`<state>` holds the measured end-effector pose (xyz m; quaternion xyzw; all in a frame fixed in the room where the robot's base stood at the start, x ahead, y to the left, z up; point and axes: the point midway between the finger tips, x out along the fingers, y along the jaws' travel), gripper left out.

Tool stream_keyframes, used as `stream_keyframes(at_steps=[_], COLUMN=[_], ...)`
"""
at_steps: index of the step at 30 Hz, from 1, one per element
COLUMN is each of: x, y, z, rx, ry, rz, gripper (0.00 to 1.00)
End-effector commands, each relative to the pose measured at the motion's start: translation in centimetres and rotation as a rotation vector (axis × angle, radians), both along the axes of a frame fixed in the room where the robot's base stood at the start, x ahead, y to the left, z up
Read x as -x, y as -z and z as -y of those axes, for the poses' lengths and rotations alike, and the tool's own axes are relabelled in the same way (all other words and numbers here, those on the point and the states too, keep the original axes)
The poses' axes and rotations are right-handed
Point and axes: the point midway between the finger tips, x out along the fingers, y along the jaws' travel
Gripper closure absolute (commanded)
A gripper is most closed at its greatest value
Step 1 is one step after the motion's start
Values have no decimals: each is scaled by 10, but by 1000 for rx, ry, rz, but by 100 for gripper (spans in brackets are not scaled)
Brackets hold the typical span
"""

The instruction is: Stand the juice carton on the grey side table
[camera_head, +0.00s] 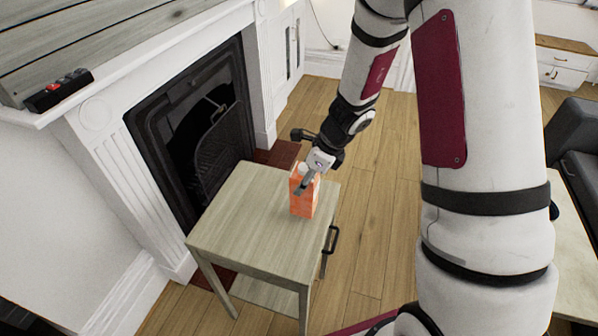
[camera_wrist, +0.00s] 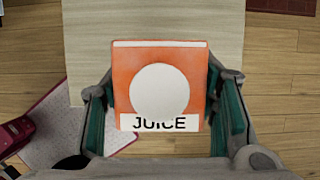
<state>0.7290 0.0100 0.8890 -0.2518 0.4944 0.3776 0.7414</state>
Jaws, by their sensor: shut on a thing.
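The orange juice carton (camera_head: 304,194) is upright at the right part of the grey side table (camera_head: 245,215). In the head view its base appears to be at the tabletop; I cannot tell whether it bears on it. My gripper (camera_head: 308,178) is at the carton's upper part. In the wrist view the carton (camera_wrist: 160,60) shows a white circle and a JUICE label between my two fingers (camera_wrist: 160,118), which are closed on its sides. The tabletop (camera_wrist: 90,30) lies behind the carton there. The carton's far side is hidden.
A white fireplace (camera_head: 105,150) with a dark opening stands left of the table. A dark object with red parts (camera_head: 58,90) lies on the mantel. A grey sofa (camera_head: 575,150) is at the right. The left part of the tabletop is clear.

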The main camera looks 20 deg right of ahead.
Motion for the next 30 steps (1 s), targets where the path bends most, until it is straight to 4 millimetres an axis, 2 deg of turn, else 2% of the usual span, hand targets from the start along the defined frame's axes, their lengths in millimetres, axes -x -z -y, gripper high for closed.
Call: stream_keyframes(at_steps=[4, 9, 16, 23, 30], x=[-32, -52, -67, -64, -65], y=[3, 5, 6, 39, 41], z=[5, 8, 10, 10, 10], rx=[2, 1, 1, -1, 0], ry=[-3, -1, 0, 1, -1], rz=[3, 1, 2, -1, 2], gripper=[94, 94, 94, 94, 94])
